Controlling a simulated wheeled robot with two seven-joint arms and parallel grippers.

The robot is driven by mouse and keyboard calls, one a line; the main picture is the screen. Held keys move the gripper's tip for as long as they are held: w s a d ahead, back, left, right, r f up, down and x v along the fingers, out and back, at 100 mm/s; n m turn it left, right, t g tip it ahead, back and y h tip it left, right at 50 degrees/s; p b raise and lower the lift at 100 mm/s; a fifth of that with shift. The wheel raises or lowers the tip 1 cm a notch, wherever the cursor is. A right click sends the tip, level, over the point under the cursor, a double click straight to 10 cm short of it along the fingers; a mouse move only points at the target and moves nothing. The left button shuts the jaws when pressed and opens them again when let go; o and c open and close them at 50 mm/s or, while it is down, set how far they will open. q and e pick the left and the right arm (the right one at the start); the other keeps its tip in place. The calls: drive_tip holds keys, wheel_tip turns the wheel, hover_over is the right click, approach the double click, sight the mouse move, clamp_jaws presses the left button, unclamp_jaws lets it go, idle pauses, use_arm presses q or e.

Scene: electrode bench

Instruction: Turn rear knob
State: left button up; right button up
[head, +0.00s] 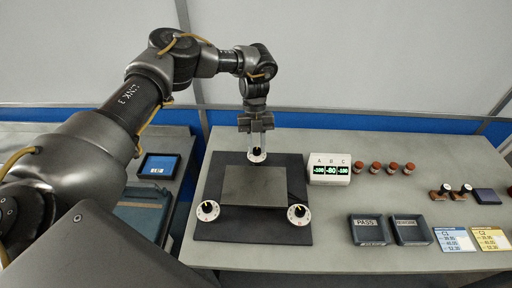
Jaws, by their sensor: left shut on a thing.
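The rear knob (257,156) is a small black knob on a white dial, at the back edge of a dark square base plate (249,229). My left gripper (257,147) points down over it and is shut on it; the fingers hide part of the knob. Two like knobs sit at the front corners of the base, a front left knob (208,209) and a front right knob (298,212). A grey plate (253,186) lies between the three knobs. My right gripper does not show.
A white readout (329,169) marked A, B, C shows -100, -80, -100. Several red-brown capped pieces (376,168) stand right of it. PASS (368,230) and another dark tray (410,230) lie at the front, beside cards C1 (454,239) and C2 (490,239). A tablet (159,167) lies left.

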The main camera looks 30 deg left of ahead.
use_arm(q)
drive_tip(key=m+y, duration=0.1)
drive_tip(key=m, duration=0.3)
drive_tip(key=shift+w+d+m+g+y, duration=0.1)
drive_tip(key=shift+d+m+g+y, duration=0.05)
drive_tip(key=shift+m+g+y, duration=0.2)
drive_tip(key=m+y, duration=0.1)
drive_tip(key=m, duration=0.2)
drive_tip(key=m+y, duration=0.1)
drive_tip(key=m, duration=0.2)
drive_tip(key=shift+d+r+m+y, duration=0.1)
drive_tip(key=shift+d+m+y, duration=0.1)
drive_tip(key=shift+m+y, duration=0.05)
drive_tip(key=m+t+y, duration=0.1)
drive_tip(key=m, duration=0.2)
drive_tip(key=m+p, duration=0.1)
drive_tip(key=m, duration=0.2)
drive_tip(key=shift+d+t+y, duration=0.15)
drive_tip(key=shift+t+y, duration=0.2)
drive_tip(key=shift+y, duration=0.05)
drive_tip(key=m, duration=0.1)
drive_tip(key=m+t, duration=0.1)
drive_tip(key=m, duration=0.1)
drive_tip(key=m+y, duration=0.1)
drive_tip(key=m, duration=0.1)
drive_tip(key=shift+s+d+t, duration=0.1)
drive_tip(key=shift+s+t, duration=0.2)
drive_tip(key=shift+t, duration=0.1)
drive_tip(key=shift+m, duration=0.4)
drive_tip(key=o, duration=1)
